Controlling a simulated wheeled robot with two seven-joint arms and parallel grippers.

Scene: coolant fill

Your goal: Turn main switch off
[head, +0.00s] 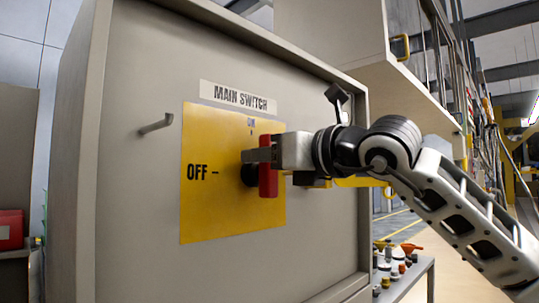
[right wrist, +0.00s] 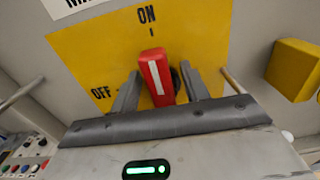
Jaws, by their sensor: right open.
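The main switch is a red handle (head: 268,181) on a yellow plate (head: 210,215) marked ON at the top and OFF at the left. The handle stands upright, in line with the ON mark. In the right wrist view the red handle (right wrist: 156,76) with a white stripe lies between the two fingers of my right gripper (right wrist: 158,82). The fingers are apart, with a gap on each side of the handle. In the head view my right gripper (head: 262,156) reaches the handle from the right and hides part of it. My left gripper is not in view.
A grey cabinet (head: 135,70) carries the plate and a MAIN SWITCH label (head: 238,96). A small metal handle (head: 156,124) sticks out left of the plate. A yellow block (right wrist: 296,70) juts out at the right in the wrist view.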

